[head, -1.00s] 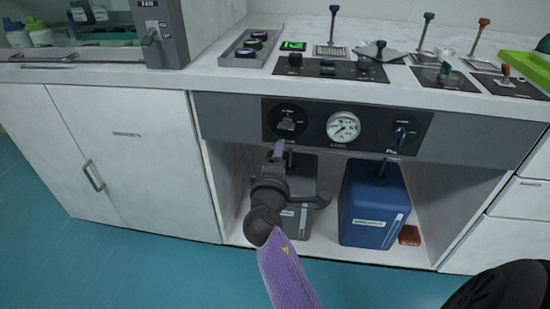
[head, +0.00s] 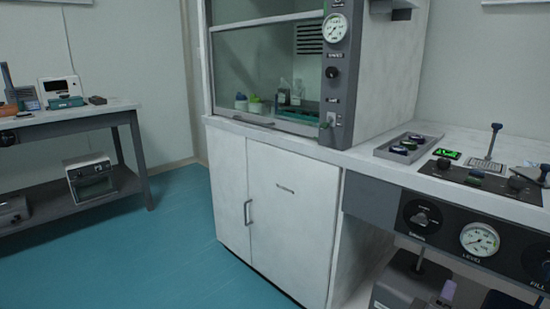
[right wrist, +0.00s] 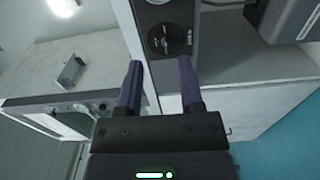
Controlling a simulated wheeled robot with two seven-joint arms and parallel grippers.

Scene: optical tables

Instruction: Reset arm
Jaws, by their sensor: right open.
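My right gripper (head: 448,290) shows at the lower right of the head view, in front of the open bay under the bench. A purple finger of it is visible there, and the rest is partly cut off by the frame edge. In the right wrist view its two purple fingers (right wrist: 159,68) are apart, with nothing held between them. A dark panel with a knob (right wrist: 168,38) lies beyond the fingertips; I cannot tell how far off it is. My left gripper is in neither view.
The bench front carries a dark control panel with a knob (head: 422,218) and a round gauge (head: 480,239). A white cabinet (head: 290,215) supports a fume hood (head: 340,80). A side table (head: 75,122) stands left, with clear teal floor between.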

